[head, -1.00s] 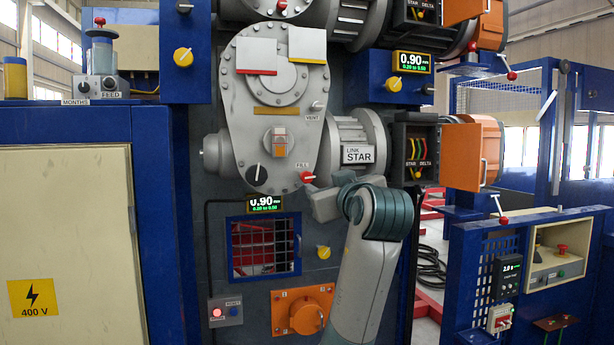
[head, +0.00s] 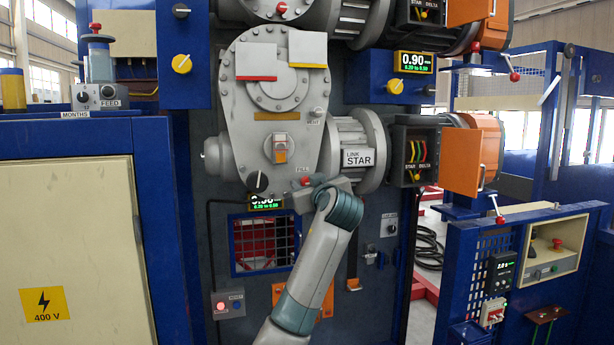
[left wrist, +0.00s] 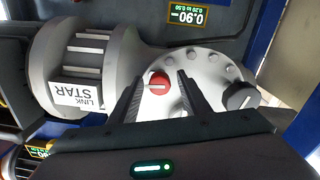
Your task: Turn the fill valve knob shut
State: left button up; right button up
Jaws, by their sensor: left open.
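The red fill valve knob (head: 305,181) sits low on the right side of the grey gear housing (head: 240,110), just below its FILL label. It also shows in the left wrist view (left wrist: 158,82), with a pale bar across it. My left gripper (head: 308,190) is at the knob in the head view, and the gripper body covers the area below it. In the left wrist view the two dark fingers (left wrist: 160,90) are open, one on each side of the knob. I cannot tell whether they touch it. My right gripper is not in view.
A black knob (left wrist: 240,96) sits on the same housing, left of the fill knob in the head view. The LINK STAR motor (head: 358,150) stands close on the right. A display (head: 266,202) is partly covered by my gripper. The blue-framed grille (head: 262,245) lies below.

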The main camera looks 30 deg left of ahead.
pick_arm(q)
jog(key=shift+w+a, duration=0.2)
jog(key=c, duration=1)
jog(key=shift+c, duration=0.2)
